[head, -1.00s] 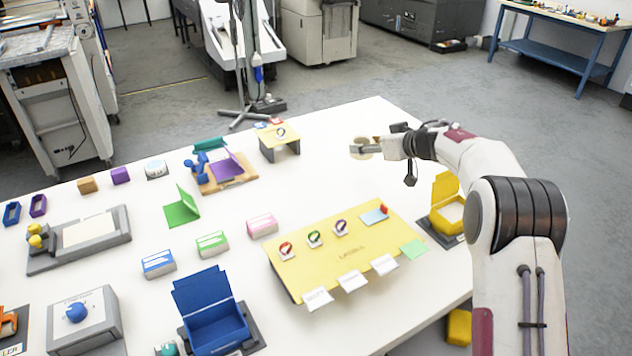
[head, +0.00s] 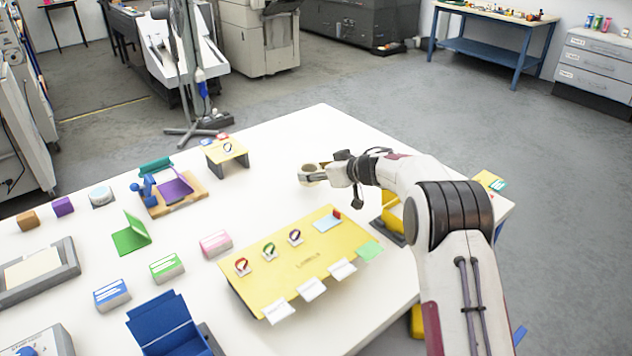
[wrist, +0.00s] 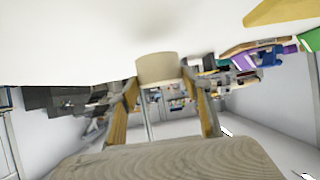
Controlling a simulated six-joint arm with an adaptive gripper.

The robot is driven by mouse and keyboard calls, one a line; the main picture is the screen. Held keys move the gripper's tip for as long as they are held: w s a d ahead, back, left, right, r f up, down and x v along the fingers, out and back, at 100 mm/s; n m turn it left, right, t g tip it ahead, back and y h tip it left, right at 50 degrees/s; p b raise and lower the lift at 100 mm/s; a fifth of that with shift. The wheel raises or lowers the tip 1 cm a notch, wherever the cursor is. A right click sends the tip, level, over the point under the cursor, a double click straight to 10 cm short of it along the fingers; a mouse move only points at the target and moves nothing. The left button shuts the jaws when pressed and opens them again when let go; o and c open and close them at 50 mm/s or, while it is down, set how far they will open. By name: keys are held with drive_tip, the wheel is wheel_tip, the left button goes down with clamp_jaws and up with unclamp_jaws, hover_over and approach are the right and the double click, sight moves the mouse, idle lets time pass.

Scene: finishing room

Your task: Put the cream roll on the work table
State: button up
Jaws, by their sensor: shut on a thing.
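The cream roll (head: 308,172) is a short pale cylinder at the end of my gripper (head: 318,172) in the head view. My gripper is shut on it, over the far right part of the white table (head: 285,137); the gap between roll and table is hard to judge. In the wrist view the roll (wrist: 157,69) sits between the fingertips, against the white surface. A blue-framed table with a wooden top (head: 490,11) stands far off at the back right. I cannot tell which table is called the work table.
A yellow board (head: 300,265) with small coloured rings and white cards lies in front of my gripper. A small yellow stand (head: 226,150) is left of it. A yellow box (head: 392,217) is beneath my arm. Grey drawers (head: 596,66) stand at the far right. Open floor lies between.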

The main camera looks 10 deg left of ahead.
sight(316, 183)
drive_tip(key=shift+f, duration=1.75)
drive_tip(key=shift+f, duration=0.1)
drive_tip(key=o, duration=1.1)
drive_tip(key=shift+o, duration=0.2)
drive_tip(key=shift+v, duration=1.65)
wheel_tip(316, 183, up, 7)
drive_tip(key=shift+w, duration=0.1)
